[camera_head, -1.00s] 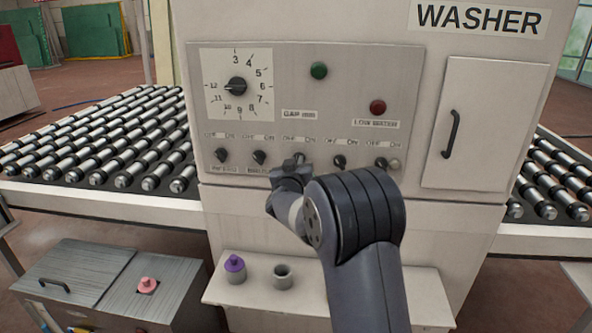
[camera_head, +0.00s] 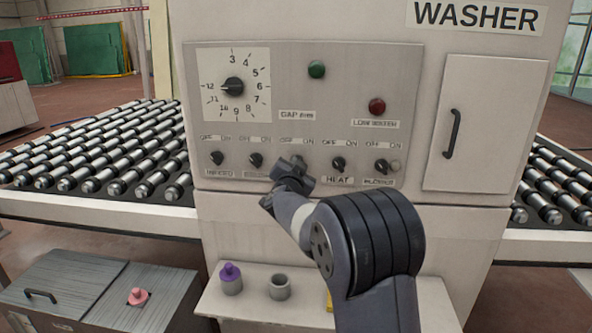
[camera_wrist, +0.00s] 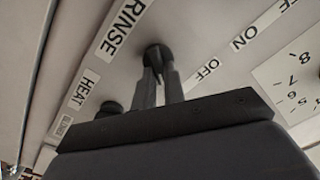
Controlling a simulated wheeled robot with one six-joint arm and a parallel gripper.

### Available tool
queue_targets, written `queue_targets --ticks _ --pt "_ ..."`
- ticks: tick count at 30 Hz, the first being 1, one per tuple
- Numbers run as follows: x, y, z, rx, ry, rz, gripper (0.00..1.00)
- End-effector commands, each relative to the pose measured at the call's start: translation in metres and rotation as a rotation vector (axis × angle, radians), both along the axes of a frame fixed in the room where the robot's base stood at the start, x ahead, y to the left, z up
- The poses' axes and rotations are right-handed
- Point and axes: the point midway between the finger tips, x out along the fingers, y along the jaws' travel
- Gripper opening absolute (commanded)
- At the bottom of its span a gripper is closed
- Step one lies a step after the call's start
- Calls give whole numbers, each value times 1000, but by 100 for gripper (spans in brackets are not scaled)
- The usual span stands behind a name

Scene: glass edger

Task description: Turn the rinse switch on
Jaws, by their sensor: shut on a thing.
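The rinse switch (camera_wrist: 157,54) is a round black knob on the beige washer panel, beside the RINSE label (camera_wrist: 121,29) in the wrist view. OFF and ON labels are on its other side. My gripper (camera_wrist: 160,82) is shut on the knob, one finger on each side. Which way the knob points is hard to tell. In the head view my gripper (camera_head: 288,172) is at the middle switch of the row and covers most of it.
The heat switch (camera_head: 338,164) is just right of my gripper, with another black switch (camera_head: 381,166) beyond it. Two more switches are to the left. A shelf (camera_head: 400,310) juts out below.

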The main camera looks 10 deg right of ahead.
Motion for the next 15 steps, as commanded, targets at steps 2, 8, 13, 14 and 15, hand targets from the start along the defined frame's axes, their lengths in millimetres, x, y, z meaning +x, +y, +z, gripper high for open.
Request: queue_targets --ticks 2,8,13,14,15 --pt "0 0 -2 23 -7 1 0" --pt "0 0 -1 54 -17 1 0" --pt "0 0 -1 59 -18 0 0" --pt "0 0 -1 59 -18 0 0" --pt "0 0 -1 59 -18 0 0"
